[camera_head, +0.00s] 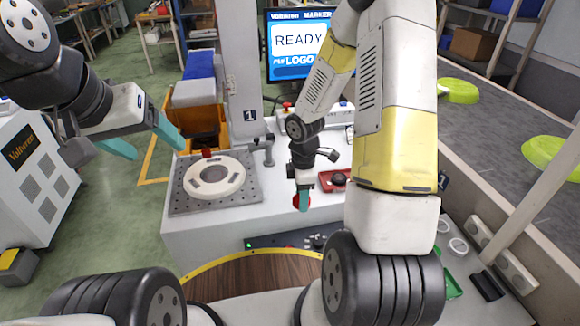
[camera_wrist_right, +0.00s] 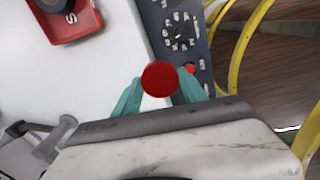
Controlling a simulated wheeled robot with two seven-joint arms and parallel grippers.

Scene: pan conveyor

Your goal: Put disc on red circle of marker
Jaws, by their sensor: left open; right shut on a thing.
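My right gripper (camera_head: 303,197) is shut on a red disc (camera_head: 296,202), just above the white bench's front part. In the right wrist view the disc (camera_wrist_right: 160,78) sits between the teal fingertips (camera_wrist_right: 158,92). The marker's grey perforated plate (camera_head: 180,200) lies on the bench left of this gripper. It bears a round white fixture (camera_head: 214,176) with dark patches; I cannot make out a red circle on it. The disc is apart from the plate, to its right. My left gripper (camera_head: 152,137) is open and empty, left of the marker and above the floor.
A red tray (camera_head: 325,182) with a dark round thing stands right of my right gripper. A control panel (camera_head: 285,241) with knobs is below on the bench front. A monitor (camera_head: 298,42) reads READY. A conveyor (camera_head: 490,125) with green pans (camera_head: 458,91) runs along the right.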

